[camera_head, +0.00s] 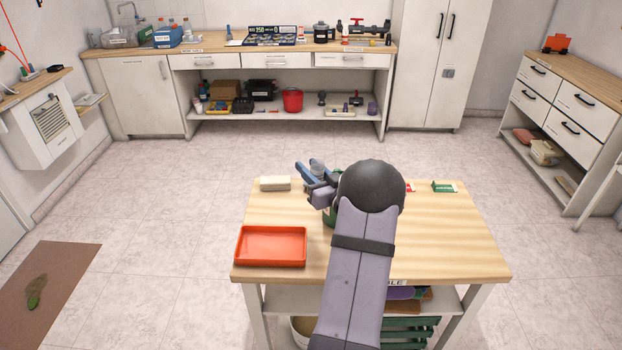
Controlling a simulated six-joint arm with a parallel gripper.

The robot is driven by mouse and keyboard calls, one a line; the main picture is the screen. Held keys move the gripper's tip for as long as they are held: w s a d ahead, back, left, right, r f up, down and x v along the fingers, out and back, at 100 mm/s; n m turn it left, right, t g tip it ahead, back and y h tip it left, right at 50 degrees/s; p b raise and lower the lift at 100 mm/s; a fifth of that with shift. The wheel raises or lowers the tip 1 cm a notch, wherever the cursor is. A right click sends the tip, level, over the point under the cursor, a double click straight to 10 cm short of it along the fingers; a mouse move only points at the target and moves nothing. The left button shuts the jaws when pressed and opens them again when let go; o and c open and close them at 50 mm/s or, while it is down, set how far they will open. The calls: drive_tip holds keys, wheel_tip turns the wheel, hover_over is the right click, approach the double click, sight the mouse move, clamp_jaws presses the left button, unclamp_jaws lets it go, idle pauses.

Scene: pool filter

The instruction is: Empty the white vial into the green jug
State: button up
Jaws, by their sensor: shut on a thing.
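My gripper (311,177) is over the back left part of the wooden table, left of my arm's dark round joint. Its blue fingers are shut on a small pale thing, which looks like the white vial (317,166). The vial's tilt and contents are too small to tell. A green jug (328,213) stands on the table just below the gripper in the picture. My arm and gripper hide most of it, including its mouth, so I cannot tell whether the vial is directly above it.
An orange-red tray (271,261) lies at the table's front left. A cream block (275,184) is at the back left edge. A small green box (444,187) and a mostly hidden red item (410,187) are at the back right. The table's right side (450,240) is clear.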

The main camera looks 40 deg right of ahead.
drive_tip(key=shift+f+n+b, duration=0.1)
drive_tip(key=shift+n+b, duration=0.25)
drive_tip(key=shift+n, duration=0.25)
drive_tip(key=shift+a, duration=0.1)
drive_tip(key=a+r+p, duration=0.2)
drive_tip(key=a+r, duration=0.2)
drive_tip(key=a, duration=0.2)
drive_tip(key=shift+w, duration=0.25)
